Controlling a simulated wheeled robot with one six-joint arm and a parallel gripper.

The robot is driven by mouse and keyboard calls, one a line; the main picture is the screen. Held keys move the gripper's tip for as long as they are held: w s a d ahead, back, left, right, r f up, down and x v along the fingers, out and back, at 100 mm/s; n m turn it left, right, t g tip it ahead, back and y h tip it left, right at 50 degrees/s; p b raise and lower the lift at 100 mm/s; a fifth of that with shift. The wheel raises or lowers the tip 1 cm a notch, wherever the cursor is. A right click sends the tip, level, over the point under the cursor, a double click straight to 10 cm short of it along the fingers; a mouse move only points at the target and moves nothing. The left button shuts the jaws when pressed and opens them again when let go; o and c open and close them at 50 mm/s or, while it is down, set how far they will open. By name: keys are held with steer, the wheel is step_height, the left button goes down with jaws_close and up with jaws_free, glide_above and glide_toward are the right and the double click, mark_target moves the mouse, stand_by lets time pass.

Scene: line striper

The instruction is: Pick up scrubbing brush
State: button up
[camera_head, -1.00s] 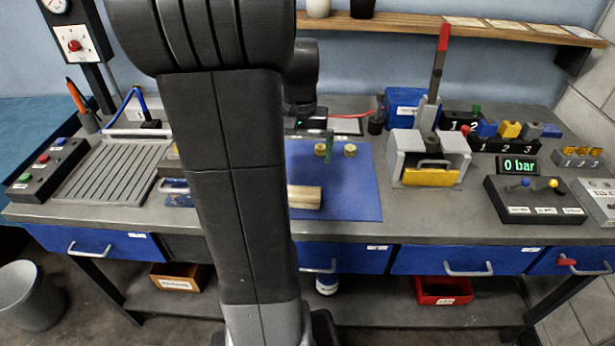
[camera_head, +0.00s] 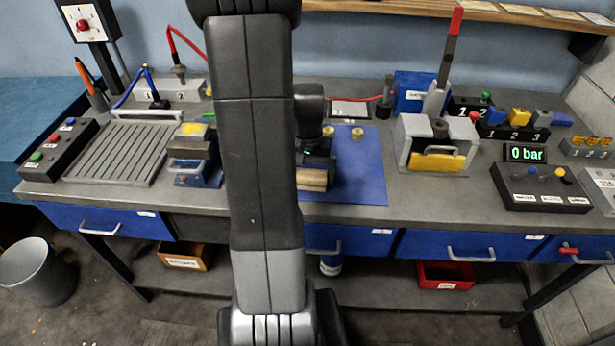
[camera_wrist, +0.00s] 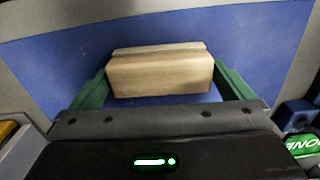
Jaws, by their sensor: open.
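The scrubbing brush, a pale wooden block (camera_head: 312,179), lies on the blue mat (camera_head: 362,178) near its front left part. In the wrist view the wooden block (camera_wrist: 160,75) sits between the two green fingers of my gripper (camera_wrist: 160,88). The fingers are open, one at each end of the block; I cannot tell whether they touch it. In the head view my gripper (camera_head: 318,160) is low over the mat, right behind the block, and my arm hides part of the bench to the left. Any bristles are hidden underneath.
Two small brass pieces (camera_head: 358,134) stand at the back of the mat. A grey fixture with a yellow front (camera_head: 438,162) stands to the right. A vise with a yellow piece (camera_head: 193,145) stands to the left. The right part of the mat is clear.

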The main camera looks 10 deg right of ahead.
mark_target(308, 173)
steer(key=shift+f, duration=0.45)
steer(key=c, duration=0.7)
steer(key=shift+o, duration=0.2)
steer(key=shift+r, duration=0.1)
step_height(308, 173, up, 10)
steer(key=shift+b, duration=0.3)
steer(key=o, duration=0.5)
steer(key=c, duration=0.3)
steer(key=shift+c, duration=0.2)
